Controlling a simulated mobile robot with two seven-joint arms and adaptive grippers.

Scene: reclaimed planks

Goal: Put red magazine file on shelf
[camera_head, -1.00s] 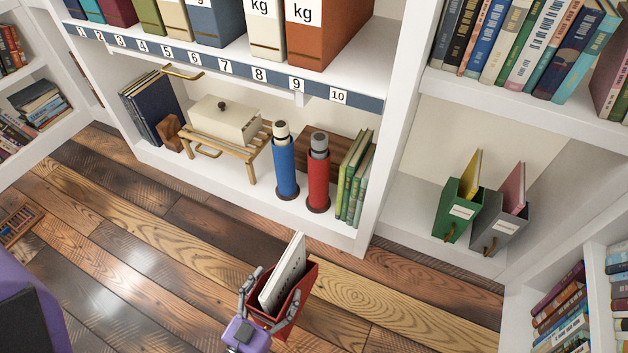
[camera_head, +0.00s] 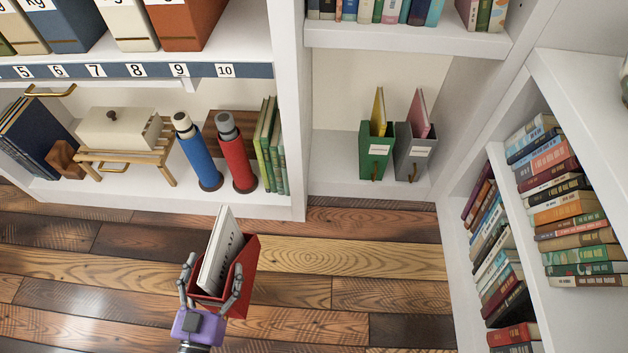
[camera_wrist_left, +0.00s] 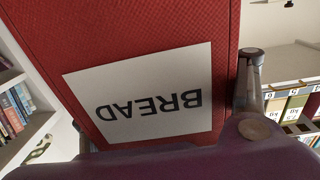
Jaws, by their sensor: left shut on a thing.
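The red magazine file (camera_head: 243,262) is held above the wooden floor in the head view, tilted, with a white booklet (camera_head: 219,250) standing in it. My left gripper (camera_head: 212,290) is shut on the file, its fingers on either side of it. In the left wrist view the file's red face (camera_wrist_left: 150,40) fills the middle, with a white label reading BREAD, upside down. The shelf (camera_head: 335,170) at the back has a green magazine file (camera_head: 376,155) and a grey magazine file (camera_head: 412,158) side by side on it. My right gripper is not in view.
Left of the shelf's upright divider (camera_head: 292,110) stand a blue bottle (camera_head: 200,155), a red bottle (camera_head: 235,155) and thin green books (camera_head: 270,150). The shelf is bare left of the green file. A bookcase with many books (camera_head: 570,205) stands at the right.

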